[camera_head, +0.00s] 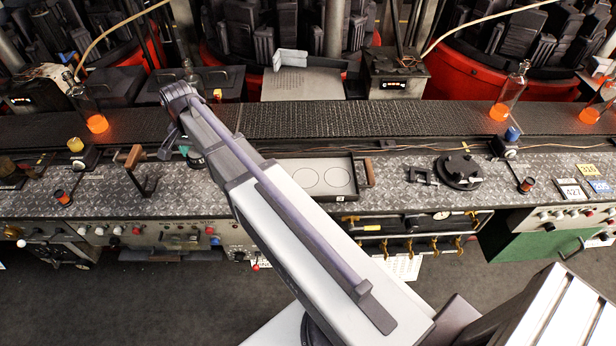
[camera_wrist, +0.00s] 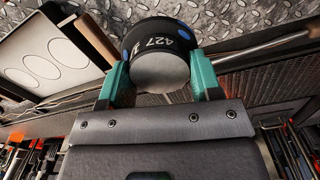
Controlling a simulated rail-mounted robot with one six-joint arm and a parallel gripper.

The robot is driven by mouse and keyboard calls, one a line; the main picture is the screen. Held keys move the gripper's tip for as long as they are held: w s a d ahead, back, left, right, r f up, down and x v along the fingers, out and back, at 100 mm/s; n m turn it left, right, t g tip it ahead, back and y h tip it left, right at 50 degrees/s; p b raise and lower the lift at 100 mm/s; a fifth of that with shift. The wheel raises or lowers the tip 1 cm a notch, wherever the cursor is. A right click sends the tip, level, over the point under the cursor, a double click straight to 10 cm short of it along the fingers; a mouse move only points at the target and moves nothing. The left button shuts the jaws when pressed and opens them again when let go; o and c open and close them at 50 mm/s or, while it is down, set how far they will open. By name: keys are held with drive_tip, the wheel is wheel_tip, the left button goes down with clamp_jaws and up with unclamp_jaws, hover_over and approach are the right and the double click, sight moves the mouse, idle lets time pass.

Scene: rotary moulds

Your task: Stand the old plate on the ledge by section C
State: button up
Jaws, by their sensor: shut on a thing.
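In the wrist view my gripper (camera_wrist: 162,70) has its two teal fingers on either side of a round plate (camera_wrist: 160,42) with a dark rim, white digits 427 and blue dots. The fingers are shut on its sides, and its pale grey face points toward the camera. In the head view my arm hides most of the gripper; only a bit of teal and dark (camera_head: 193,158) shows beside the arm, over the workbench. I cannot pick out a ledge marked section C in either view.
A shallow tray (camera_head: 355,192) with two circle outlines lies right of my arm; it also shows in the wrist view (camera_wrist: 92,62). A black round fixture (camera_head: 460,170) and number cards (camera_head: 572,190) stand farther right. Glowing bottles (camera_head: 508,95) stand on the conveyor (camera_head: 350,118) behind.

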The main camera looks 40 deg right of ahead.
sight(211, 183)
drive_tip(key=shift+s+d, duration=0.15)
drive_tip(key=shift+d, duration=0.05)
drive_tip(key=shift+f+b, duration=0.35)
drive_tip(key=shift+b, duration=0.1)
wheel_tip(211, 183, down, 10)
drive_tip(key=b, duration=0.9)
drive_tip(key=shift+a+r, duration=0.1)
drive_tip(key=shift+r, duration=0.3)
drive_tip(key=shift+f, duration=0.15)
drive_tip(key=o, duration=0.6)
drive_tip(key=shift+f, duration=0.1)
drive_tip(key=o, duration=0.5)
